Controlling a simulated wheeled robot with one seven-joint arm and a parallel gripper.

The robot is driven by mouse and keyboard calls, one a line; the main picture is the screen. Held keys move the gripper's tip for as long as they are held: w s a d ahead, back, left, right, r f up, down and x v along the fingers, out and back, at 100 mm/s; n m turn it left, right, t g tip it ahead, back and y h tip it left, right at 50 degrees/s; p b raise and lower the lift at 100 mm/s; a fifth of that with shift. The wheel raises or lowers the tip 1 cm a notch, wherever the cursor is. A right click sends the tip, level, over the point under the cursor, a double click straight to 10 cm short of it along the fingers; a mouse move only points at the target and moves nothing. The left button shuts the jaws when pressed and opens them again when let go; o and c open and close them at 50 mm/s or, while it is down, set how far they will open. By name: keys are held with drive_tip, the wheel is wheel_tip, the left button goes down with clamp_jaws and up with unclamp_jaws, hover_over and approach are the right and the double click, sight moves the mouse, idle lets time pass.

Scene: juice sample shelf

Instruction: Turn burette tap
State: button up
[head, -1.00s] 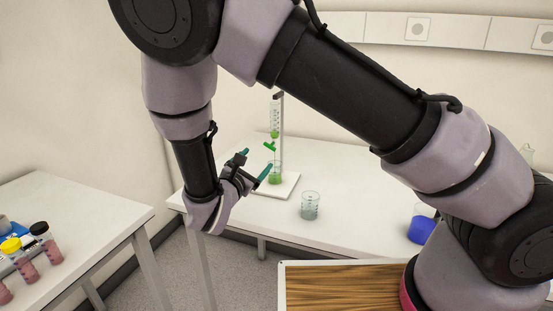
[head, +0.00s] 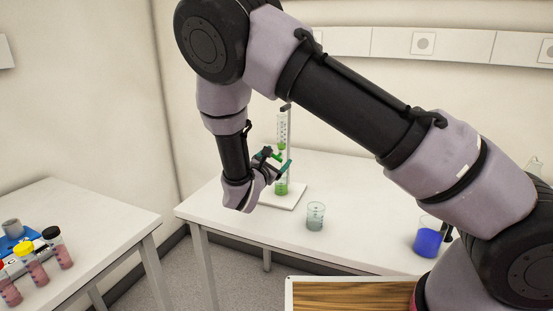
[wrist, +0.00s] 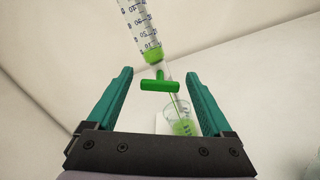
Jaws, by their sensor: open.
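The burette (head: 283,128) stands upright on its stand over the white table, with a clear marked tube; it also shows in the wrist view (wrist: 142,25). Its green tap (wrist: 160,84) has its bar lying crosswise in the wrist view, between and beyond my fingertips. In the head view the tap is partly covered by my gripper. A beaker with green liquid (wrist: 182,120) is below the burette tip and shows in the head view (head: 281,188). My gripper (head: 278,158) is open and empty, its teal fingers on either side of the tap in the wrist view (wrist: 160,80). Contact is not visible.
The burette stand's white base (head: 290,198) rests on the table (head: 260,229). Capped tubes (head: 57,248) are on the left table.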

clamp_jaws()
drive_tip(key=n, duration=0.5)
idle(0.3)
unclamp_jaws()
drive_tip(key=v, duration=1.1)
